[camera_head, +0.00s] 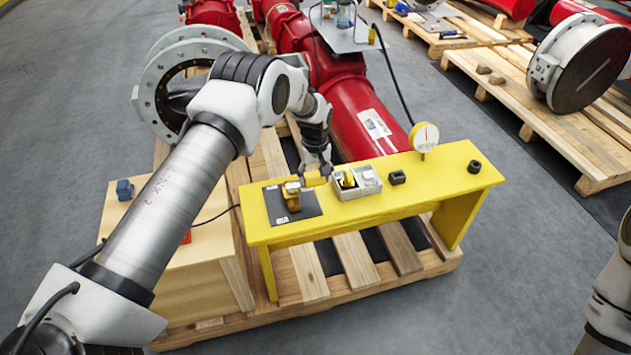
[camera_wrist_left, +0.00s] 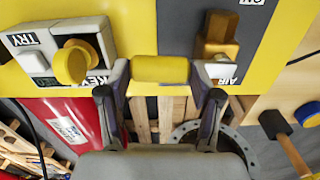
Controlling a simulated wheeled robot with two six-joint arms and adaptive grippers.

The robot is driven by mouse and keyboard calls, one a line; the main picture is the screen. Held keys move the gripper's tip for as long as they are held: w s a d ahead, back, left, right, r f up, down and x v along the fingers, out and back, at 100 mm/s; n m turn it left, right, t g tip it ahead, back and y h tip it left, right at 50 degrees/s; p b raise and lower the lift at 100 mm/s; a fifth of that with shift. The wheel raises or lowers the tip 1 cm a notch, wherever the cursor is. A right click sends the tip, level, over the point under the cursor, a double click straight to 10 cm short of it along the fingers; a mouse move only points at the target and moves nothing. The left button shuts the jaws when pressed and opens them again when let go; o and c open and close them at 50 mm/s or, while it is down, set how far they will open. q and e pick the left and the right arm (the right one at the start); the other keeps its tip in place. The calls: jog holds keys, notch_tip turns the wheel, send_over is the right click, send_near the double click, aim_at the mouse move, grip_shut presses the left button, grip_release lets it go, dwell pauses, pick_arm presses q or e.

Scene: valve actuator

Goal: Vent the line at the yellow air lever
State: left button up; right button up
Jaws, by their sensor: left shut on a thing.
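The yellow air lever (camera_head: 314,179) points right from a brass valve body (camera_head: 292,197) on a dark plate (camera_head: 308,211) at the left end of the yellow bench. In the left wrist view its yellow grip (camera_wrist_left: 160,69) lies crosswise between the fingertips, with the brass body (camera_wrist_left: 217,38) beside it and a label reading AIR close by. My left gripper (camera_head: 322,170) is shut on the lever's grip; it also shows in the left wrist view (camera_wrist_left: 162,82). My right gripper is out of view; only part of my right arm shows at the right edge.
A light key box (camera_head: 356,183) with a yellow knob (camera_wrist_left: 75,64) stands right beside the lever. Farther right on the yellow bench (camera_head: 430,184) are a black block (camera_head: 397,178), a round gauge (camera_head: 424,137) and a black nut (camera_head: 474,167). Red pipework (camera_head: 365,115) runs behind.

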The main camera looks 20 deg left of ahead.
pick_arm(q)
jog(key=shift+s+f+n, duration=0.1)
jog(key=shift+f+n, duration=0.25)
jog(key=shift+n, duration=0.05)
jog(key=shift+a, duration=0.1)
jog(key=o, duration=1.7)
jog(key=shift+c, duration=0.2)
jog(key=shift+w, duration=0.2)
jog(key=shift+r, duration=0.15)
notch_tip(320, 180, up, 12)
jog(key=shift+f, duration=0.1)
jog(key=shift+c, duration=0.2)
